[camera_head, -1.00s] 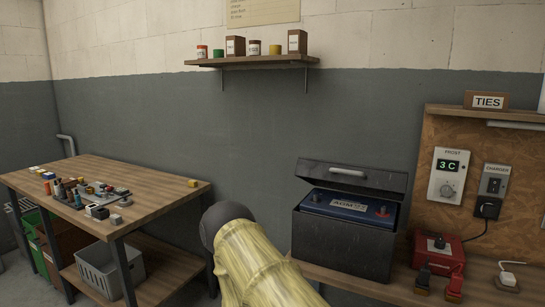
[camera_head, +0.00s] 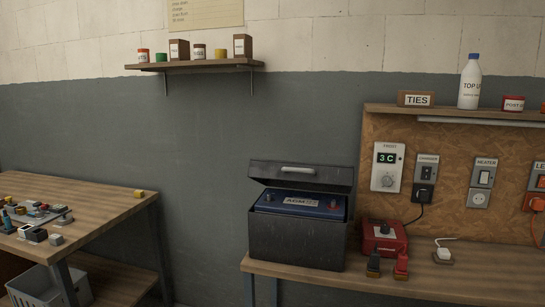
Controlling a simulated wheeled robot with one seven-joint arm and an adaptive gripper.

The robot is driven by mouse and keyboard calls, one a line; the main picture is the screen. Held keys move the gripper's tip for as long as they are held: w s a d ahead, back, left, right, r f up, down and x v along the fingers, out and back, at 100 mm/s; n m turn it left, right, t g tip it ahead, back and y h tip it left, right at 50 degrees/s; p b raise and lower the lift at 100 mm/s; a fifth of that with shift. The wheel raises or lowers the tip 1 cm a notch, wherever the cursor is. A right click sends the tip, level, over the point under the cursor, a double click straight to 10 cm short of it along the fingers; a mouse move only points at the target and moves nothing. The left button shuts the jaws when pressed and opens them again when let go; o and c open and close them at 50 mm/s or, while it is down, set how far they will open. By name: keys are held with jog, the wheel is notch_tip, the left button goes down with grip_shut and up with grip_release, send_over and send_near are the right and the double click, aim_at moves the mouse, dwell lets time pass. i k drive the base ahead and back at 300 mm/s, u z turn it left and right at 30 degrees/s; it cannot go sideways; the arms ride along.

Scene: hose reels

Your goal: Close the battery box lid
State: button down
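The black battery box (camera_head: 297,239) stands on the left end of the wooden bench along the wall. Its lid (camera_head: 301,176) is open, tipped up at the back, with a grey handle (camera_head: 298,170) on it. A blue battery (camera_head: 300,204) labelled AGM sits inside, its top showing below the lid. My gripper is not in view now.
A red charger (camera_head: 384,238) with black and red clamps (camera_head: 401,266) sits right of the box. A white plug (camera_head: 443,254) lies farther right. A second table (camera_head: 95,215) with small items stands at left, with a floor gap between it and the bench.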

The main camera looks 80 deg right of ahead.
aim_at(287, 175)
jog(key=i, duration=0.45)
jog(key=z, duration=2.1)
